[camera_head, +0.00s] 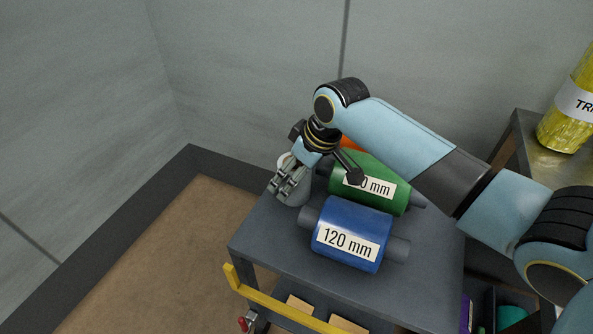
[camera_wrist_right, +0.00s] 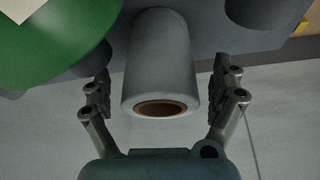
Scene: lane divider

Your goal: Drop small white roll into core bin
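The small white roll (camera_head: 297,194) stands at the far left corner of the grey cart top, partly hidden by my right gripper in the head view. In the right wrist view the roll (camera_wrist_right: 160,65) is a pale cylinder with a brown hollow core, lying between the two fingers. My right gripper (camera_head: 287,187) is open around it, and the right wrist view (camera_wrist_right: 164,88) shows a gap on each side of the roll. My left gripper is not in view. I cannot make out a core bin for certain.
A blue roll (camera_head: 352,225) marked 120 mm and a green roll (camera_head: 385,187) lie close to the right of my gripper. An orange roll (camera_head: 350,142) shows behind. The cart (camera_head: 280,245) has a yellow handle (camera_head: 280,305). A yellow roll (camera_head: 567,125) stands at far right.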

